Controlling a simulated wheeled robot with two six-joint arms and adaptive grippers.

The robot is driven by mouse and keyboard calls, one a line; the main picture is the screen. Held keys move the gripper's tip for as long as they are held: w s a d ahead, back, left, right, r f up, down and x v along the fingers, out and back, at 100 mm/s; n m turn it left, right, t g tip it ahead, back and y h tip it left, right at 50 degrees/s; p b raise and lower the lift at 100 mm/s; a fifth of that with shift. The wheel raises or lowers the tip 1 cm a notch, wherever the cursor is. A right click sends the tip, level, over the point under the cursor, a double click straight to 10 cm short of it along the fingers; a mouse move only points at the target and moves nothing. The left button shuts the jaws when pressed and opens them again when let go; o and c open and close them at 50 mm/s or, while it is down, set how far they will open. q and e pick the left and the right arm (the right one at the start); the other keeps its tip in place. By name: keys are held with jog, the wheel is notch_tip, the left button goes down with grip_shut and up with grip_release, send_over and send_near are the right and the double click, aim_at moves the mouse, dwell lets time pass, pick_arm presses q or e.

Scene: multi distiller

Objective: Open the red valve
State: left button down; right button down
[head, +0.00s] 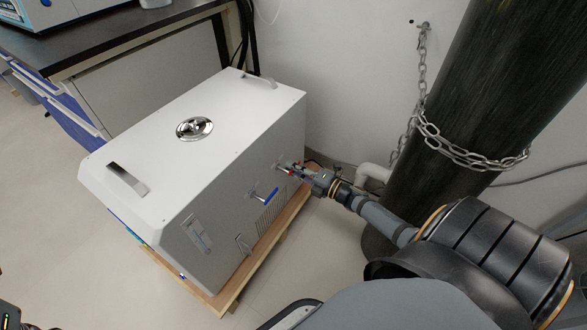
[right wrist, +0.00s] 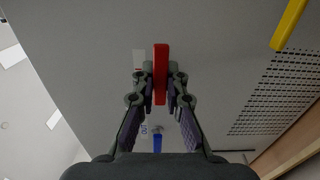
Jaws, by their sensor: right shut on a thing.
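The red valve (head: 294,167) is on the side of the white box-shaped machine (head: 220,215), mostly hidden by my right gripper (head: 303,171) in the head view. In the right wrist view its red bar handle (right wrist: 161,60) stands upright in the picture between the two fingers of my right gripper (right wrist: 160,88), which are closed on it. A blue valve handle (head: 264,195) is on the same side, left of the red one; it also shows in the right wrist view (right wrist: 157,143). A dark part at the lower left corner seems to be my left gripper; its fingers do not show.
The machine stands on a wooden pallet (head: 237,289). A dark gas cylinder (head: 470,110) held by a chain (head: 422,125) stands to the right, close to my right arm. A bench (head: 130,38) is behind. A yellow handle (right wrist: 289,24) shows near the red one. The left floor is clear.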

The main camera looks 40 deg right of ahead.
dwell(0.4)
jog(key=c, duration=1.4)
grip_release()
jog(key=shift+o, duration=0.2)
jog(key=v, duration=0.7)
jog(key=shift+s, duration=0.3)
jog(key=shift+d, duration=0.1)
